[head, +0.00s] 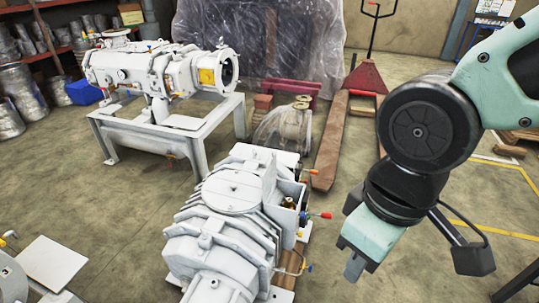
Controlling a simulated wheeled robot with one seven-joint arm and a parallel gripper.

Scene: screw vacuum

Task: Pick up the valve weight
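I cannot surely pick out the valve weight. A small brass-coloured part (289,203) sits in the open box on the side of the white ribbed pump (226,232), and I cannot tell whether it is the weight. The box's flat lid or plate (269,181) stands upright beside the opening. My gripper (355,268) points down to the right of the pump, apart from it. Its fingers are small and seen from the side, so their opening is unclear. I see nothing held in it.
Red-tipped handles (322,215) stick out from the pump towards my gripper. A larger white machine on a frame (165,75) stands behind left. A red pallet jack (366,76) and a plastic-wrapped load (260,38) are at the back. The floor right of the pump is clear.

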